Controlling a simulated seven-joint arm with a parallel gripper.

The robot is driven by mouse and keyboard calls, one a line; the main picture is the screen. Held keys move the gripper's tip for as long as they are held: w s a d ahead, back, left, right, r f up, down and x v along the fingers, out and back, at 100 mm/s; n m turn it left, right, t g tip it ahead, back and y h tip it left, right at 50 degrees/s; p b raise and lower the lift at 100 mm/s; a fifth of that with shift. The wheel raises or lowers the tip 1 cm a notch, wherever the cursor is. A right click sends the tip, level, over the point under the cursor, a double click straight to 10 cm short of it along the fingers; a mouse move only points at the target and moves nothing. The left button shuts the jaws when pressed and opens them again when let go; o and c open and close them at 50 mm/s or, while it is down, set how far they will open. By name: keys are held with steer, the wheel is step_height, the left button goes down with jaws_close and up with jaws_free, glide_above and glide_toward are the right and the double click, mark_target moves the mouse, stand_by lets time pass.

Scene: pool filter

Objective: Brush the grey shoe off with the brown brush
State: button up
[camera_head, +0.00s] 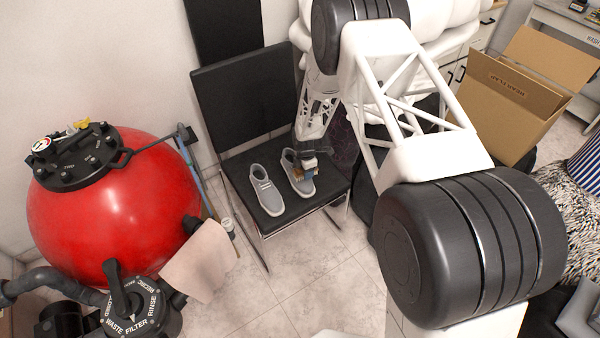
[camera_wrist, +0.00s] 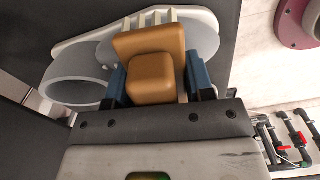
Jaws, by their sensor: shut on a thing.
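Two grey shoes stand side by side on the black seat of a chair (camera_head: 240,170). The left grey shoe (camera_head: 264,190) is in full view.
A red filter tank (camera_head: 120,200) with a valve (camera_head: 130,300) stands at the left. The chair's black backrest (camera_head: 243,95) rises behind the shoes. An open cardboard box (camera_head: 510,95) is at the right. Tiled floor (camera_head: 310,270) is clear in front of the chair.

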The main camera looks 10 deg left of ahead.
mark_target(295, 174)
steer(key=shift+w+d, duration=0.3)
steer(key=shift+d, duration=0.05)
steer(key=shift+s+a+r, duration=0.1)
steer(key=shift+s+a, duration=0.2)
steer(key=shift+a, duration=0.05)
steer(key=shift+s+a+f, duration=0.2)
steer(key=shift+s, duration=0.05)
steer(key=shift+s+a+r, duration=0.2)
steer(key=shift+s+a, duration=0.3)
steer(key=shift+a, duration=0.1)
steer(key=shift+s+a+f, duration=0.2)
steer(key=shift+s+a, duration=0.05)
steer(key=shift+s, duration=0.05)
steer(key=shift+s+a+r, duration=0.1)
steer(key=shift+s+a, duration=0.6)
steer(key=shift+a, duration=0.1)
steer(key=shift+d+r, duration=0.1)
steer(key=shift+r, duration=3.9)
steer(key=shift+n+t+y, duration=0.5)
steer(key=shift+t+y, duration=0.2)
steer(key=shift+t, duration=0.2)
steer(key=shift+d+f, duration=0.3)
steer(key=shift+d, duration=0.45)
steer(key=shift+d+f, duration=0.3)
steer(key=shift+d, duration=0.5)
steer(key=shift+d+f, duration=0.3)
steer(key=shift+d, duration=0.45)
